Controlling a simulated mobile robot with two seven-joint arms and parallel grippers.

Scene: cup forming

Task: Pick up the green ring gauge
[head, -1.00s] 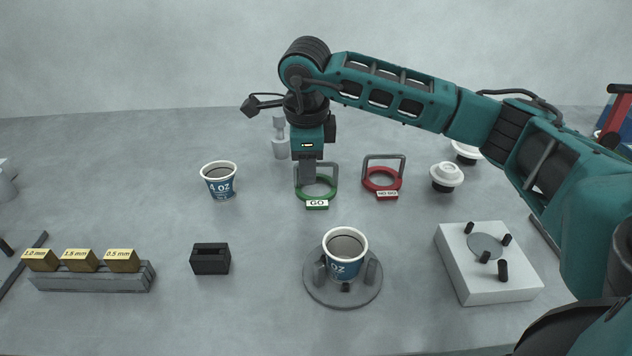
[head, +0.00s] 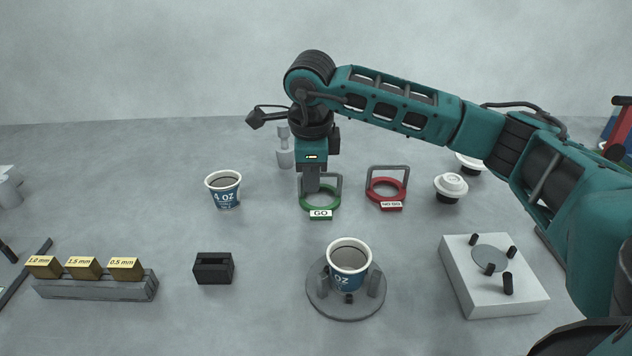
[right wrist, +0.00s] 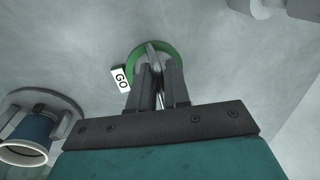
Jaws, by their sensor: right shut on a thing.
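The green ring gauge (head: 322,205) with a white GO label and a grey handle lies on the table right of the blue cup. My right gripper (head: 311,190) points straight down at it. In the right wrist view the green ring (right wrist: 136,62) shows beyond the fingers (right wrist: 158,88), which are shut on its grey handle. The gripper hides part of the handle in the head view. The gauge appears to rest on the table; I cannot tell any gap under it. My left gripper is not in view.
The red NO GO gauge (head: 386,190) stands just to the right. A blue 4 oz cup (head: 224,190) is to the left. Another cup (head: 349,266) stands in a round grey fixture (head: 320,300) in front. A grey spindle-like part (head: 285,156) stands close behind the gripper.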

